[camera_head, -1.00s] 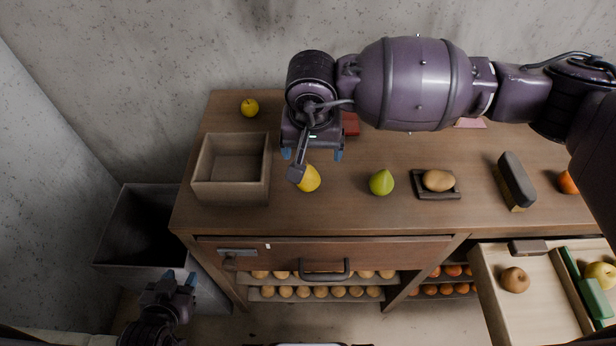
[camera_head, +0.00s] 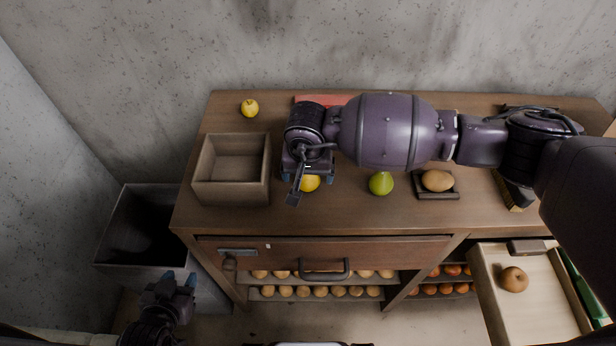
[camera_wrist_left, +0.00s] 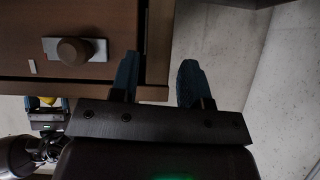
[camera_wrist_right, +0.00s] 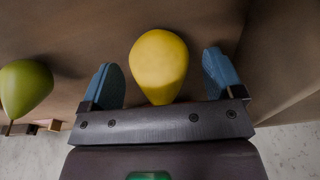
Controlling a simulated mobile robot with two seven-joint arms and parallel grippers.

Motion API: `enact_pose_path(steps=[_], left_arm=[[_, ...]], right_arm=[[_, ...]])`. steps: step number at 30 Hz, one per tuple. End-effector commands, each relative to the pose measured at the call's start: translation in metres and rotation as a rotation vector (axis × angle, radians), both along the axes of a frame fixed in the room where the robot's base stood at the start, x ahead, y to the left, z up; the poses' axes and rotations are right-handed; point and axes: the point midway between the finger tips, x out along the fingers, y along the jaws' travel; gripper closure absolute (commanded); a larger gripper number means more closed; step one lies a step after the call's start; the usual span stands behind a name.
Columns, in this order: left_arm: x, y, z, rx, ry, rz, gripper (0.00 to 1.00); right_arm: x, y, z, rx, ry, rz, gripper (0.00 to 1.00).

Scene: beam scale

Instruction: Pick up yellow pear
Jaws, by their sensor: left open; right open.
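The yellow pear (camera_wrist_right: 159,62) lies on the wooden counter, and its lower part shows in the head view (camera_head: 310,184), partly hidden by my right gripper. My right gripper (camera_wrist_right: 163,78) is open, with one blue finger on each side of the pear and a gap visible on both sides. In the head view my right gripper (camera_head: 308,178) hangs over the pear. My left gripper (camera_wrist_left: 158,80) is open and empty, low in front of the cabinet; it also shows in the head view (camera_head: 180,281).
An empty wooden box (camera_head: 203,190) stands left of the pear. A green pear (camera_head: 381,183) and a brown fruit (camera_head: 437,180) on a dark tray (camera_head: 449,194) lie to the right. A yellow apple (camera_head: 250,108) is at the back left.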

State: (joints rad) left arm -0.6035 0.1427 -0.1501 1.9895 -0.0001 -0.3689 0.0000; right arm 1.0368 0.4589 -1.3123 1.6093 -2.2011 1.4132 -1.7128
Motion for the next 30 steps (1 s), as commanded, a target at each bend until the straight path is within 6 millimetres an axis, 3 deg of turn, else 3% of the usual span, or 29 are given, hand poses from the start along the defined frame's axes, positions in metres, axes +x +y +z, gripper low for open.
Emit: enact_pose_path(steps=[6,17,25,30], left_arm=[[0.003,0.0,0.001,0.0,-0.005,-0.002,0.57],[0.004,-0.001,0.002,0.0,-0.008,-0.002,0.57],[0.003,0.0,0.002,0.0,-0.006,-0.002,0.57],[0.0,0.0,0.001,0.0,-0.002,0.0,0.57]], right_arm=[[0.0,0.0,0.0,0.0,0.0,0.0,0.15],[0.0,0.0,0.0,0.0,0.0,0.0,0.7],[0.0,0.0,0.002,0.001,-0.001,0.0,0.7],[0.001,0.0,0.019,0.001,-0.002,0.0,0.7]])
